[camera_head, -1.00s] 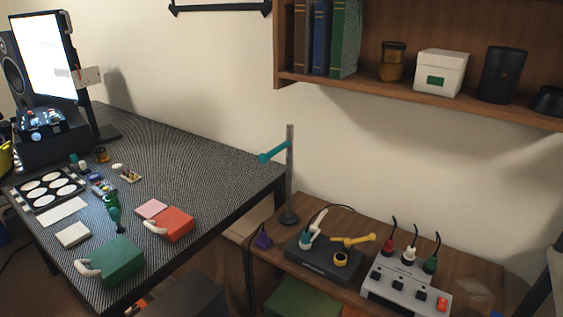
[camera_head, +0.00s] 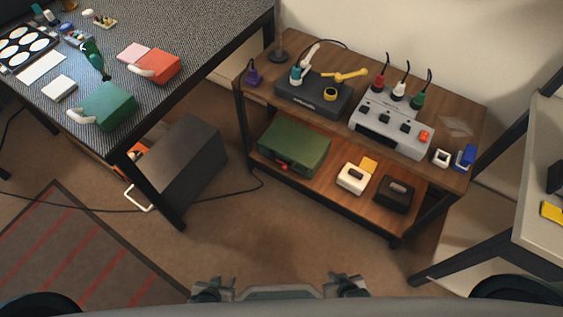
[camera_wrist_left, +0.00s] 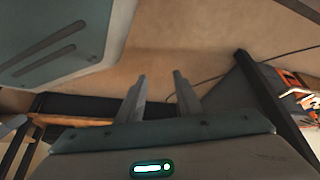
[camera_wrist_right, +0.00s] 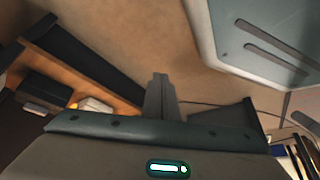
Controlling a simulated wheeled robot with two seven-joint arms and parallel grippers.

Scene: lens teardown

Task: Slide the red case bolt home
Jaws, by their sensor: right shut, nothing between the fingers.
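The green case (camera_head: 294,146) lies on the left part of the cart's lower shelf. A small red part (camera_head: 283,167), which looks like its bolt, sits on its front side; its exact position is too small to tell. My left gripper (camera_head: 212,289) is at the bottom edge of the head view, far from the case; the left wrist view shows its fingers (camera_wrist_left: 158,78) apart with nothing between them. My right gripper (camera_head: 346,284) is also at the bottom edge, far from the case; the right wrist view shows its fingers (camera_wrist_right: 160,80) together and empty.
The cart's top board (camera_head: 330,117) overhangs the case. A white box (camera_head: 352,178) and a black box (camera_head: 394,194) stand right of it. A dark cabinet (camera_head: 180,160) stands left under the desk. The floor (camera_head: 290,235) before the cart is mostly clear, with a cable.

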